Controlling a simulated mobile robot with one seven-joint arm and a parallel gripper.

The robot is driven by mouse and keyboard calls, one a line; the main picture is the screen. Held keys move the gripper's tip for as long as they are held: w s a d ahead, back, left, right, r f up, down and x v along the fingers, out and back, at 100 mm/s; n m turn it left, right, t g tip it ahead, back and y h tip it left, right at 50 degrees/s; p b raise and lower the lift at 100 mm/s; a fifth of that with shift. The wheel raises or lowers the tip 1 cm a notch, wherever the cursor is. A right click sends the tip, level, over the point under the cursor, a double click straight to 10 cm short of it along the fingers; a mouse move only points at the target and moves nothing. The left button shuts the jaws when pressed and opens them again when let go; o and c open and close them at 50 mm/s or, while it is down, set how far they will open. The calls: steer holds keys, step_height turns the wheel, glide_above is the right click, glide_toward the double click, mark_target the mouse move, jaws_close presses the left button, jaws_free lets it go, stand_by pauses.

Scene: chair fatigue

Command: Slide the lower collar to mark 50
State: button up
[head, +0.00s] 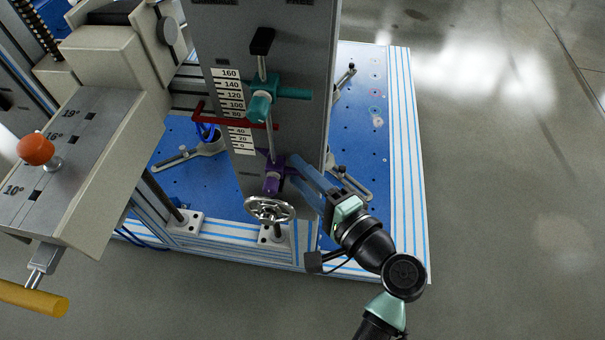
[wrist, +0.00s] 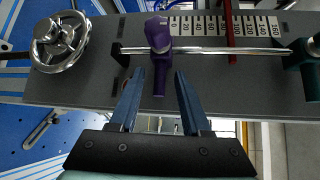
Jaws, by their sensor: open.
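The lower collar (head: 273,176) is purple and sits low on a thin upright rod, near the 0 end of the white scale (head: 232,110). In the wrist view the purple collar (wrist: 158,35) is on the horizontal-looking rod just left of the 0 mark, its handle pointing toward me. My gripper (head: 299,172) is open at the collar's right side. In the wrist view my gripper (wrist: 159,73) has its two blue fingers on either side of the purple handle, with a gap visible at each side.
A teal collar (head: 262,104) sits higher on the same rod. A red bar (head: 236,121) crosses the scale between the collars. A metal handwheel (head: 269,209) is just below the purple collar. A grey panel (head: 305,90) stands behind the rod.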

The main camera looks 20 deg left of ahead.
jaws_close()
stand_by(1.4)
